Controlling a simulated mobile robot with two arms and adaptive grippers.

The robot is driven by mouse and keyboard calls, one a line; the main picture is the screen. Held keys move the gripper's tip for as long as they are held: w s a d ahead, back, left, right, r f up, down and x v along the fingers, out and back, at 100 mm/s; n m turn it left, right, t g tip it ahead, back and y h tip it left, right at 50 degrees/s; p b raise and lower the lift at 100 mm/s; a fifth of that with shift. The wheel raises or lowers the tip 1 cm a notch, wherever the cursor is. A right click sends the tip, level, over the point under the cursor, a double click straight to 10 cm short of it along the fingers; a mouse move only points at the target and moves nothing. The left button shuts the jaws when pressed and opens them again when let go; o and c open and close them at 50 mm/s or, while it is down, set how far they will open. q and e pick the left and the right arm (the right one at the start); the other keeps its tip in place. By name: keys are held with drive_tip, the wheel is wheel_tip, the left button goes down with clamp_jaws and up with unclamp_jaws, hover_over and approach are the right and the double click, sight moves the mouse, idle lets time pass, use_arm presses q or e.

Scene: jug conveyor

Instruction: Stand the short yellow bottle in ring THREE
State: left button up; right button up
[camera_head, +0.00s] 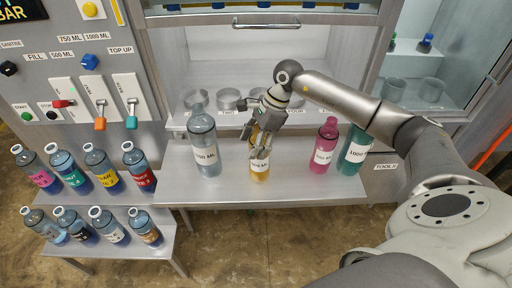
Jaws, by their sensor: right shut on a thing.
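The short yellow bottle (260,173) is upright at the middle of the grey front shelf (325,190), with a white label on its front. My right gripper (261,143) comes down from above and is shut on its upper part, hiding the neck. I cannot tell whether its base touches the shelf. Several clear rings, one of them the second from the left (229,98), stand in a row in the bay behind; the arm and gripper partly cover those on the right. The small ring labels are hard to read. My left gripper is not in view.
A tall grey-blue bottle (204,147) stands left of the yellow one; a pink bottle (325,148) and a green bottle (354,152) stand right. Several labelled bottles fill the left racks. A raised door with a handle (266,25) is above the bay.

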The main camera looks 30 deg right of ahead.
sight(255, 135)
wheel_tip(255, 135, up, 3)
drive_tip(key=shift+b, duration=1)
drive_tip(key=s+a+r+b, duration=0.35)
drive_tip(key=s+r, duration=0.65)
drive_tip(key=s, duration=0.4)
drive_tip(key=a+f+n+g+h, duration=0.2)
drive_tip(key=f+n, duration=0.4)
drive_tip(key=n, duration=0.4)
drive_tip(key=a+f+n+g+h, duration=0.2)
drive_tip(key=a+f+n, duration=0.4)
drive_tip(key=n, duration=0.5)
drive_tip(key=shift+s+a+f+g+b, duration=0.25)
drive_tip(key=shift+s+f+g+b, duration=0.3)
drive_tip(key=shift+g, duration=0.35)
drive_tip(key=shift+w, duration=0.15)
